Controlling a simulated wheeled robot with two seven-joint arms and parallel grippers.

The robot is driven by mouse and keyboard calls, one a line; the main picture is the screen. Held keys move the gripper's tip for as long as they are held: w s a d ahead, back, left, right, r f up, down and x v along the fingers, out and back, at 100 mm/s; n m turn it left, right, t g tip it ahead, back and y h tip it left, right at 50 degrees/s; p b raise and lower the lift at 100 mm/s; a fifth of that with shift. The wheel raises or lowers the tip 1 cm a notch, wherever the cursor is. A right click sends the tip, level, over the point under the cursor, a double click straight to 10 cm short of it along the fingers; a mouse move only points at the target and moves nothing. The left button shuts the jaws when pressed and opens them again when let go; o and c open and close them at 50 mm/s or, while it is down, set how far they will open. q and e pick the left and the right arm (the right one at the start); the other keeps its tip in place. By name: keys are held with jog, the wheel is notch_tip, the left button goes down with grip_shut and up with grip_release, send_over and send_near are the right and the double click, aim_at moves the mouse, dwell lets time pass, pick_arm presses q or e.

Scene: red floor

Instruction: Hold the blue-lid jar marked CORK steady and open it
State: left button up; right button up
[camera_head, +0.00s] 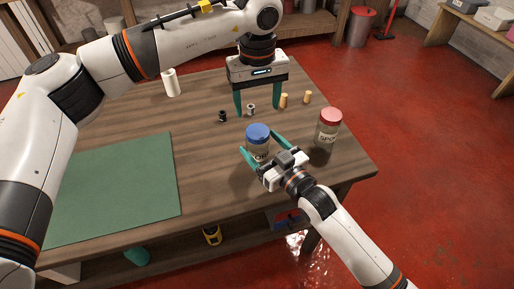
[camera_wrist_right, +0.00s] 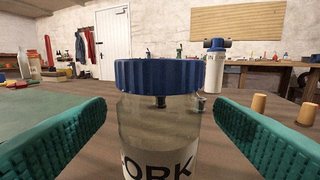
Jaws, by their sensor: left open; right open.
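The jar with a blue lid (camera_head: 258,133) stands upright on the wooden table. In the right wrist view its blue lid (camera_wrist_right: 160,74) and its clear body with a label reading "ORK" (camera_wrist_right: 160,150) fill the middle. My right gripper (camera_head: 263,146) is open, with one green finger on each side of the jar; in the wrist view gaps show between the fingers and the jar. My left gripper (camera_head: 259,112) is open and empty, pointing down above the table behind the jar. The left gripper is not clearly seen in the wrist view.
A green mat (camera_head: 115,188) covers the table's left part. A white cylinder (camera_head: 171,83) stands at the back left.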

aim_at(258, 131)
jog(key=shift+x, duration=2.1)
grip_shut()
pick_arm(q)
jog(key=m, duration=0.4)
jog(key=shift+f+m, duration=0.3)
jog(key=shift+f, duration=0.25)
notch_tip(258, 131, down, 7)
jog(key=shift+r, duration=0.1)
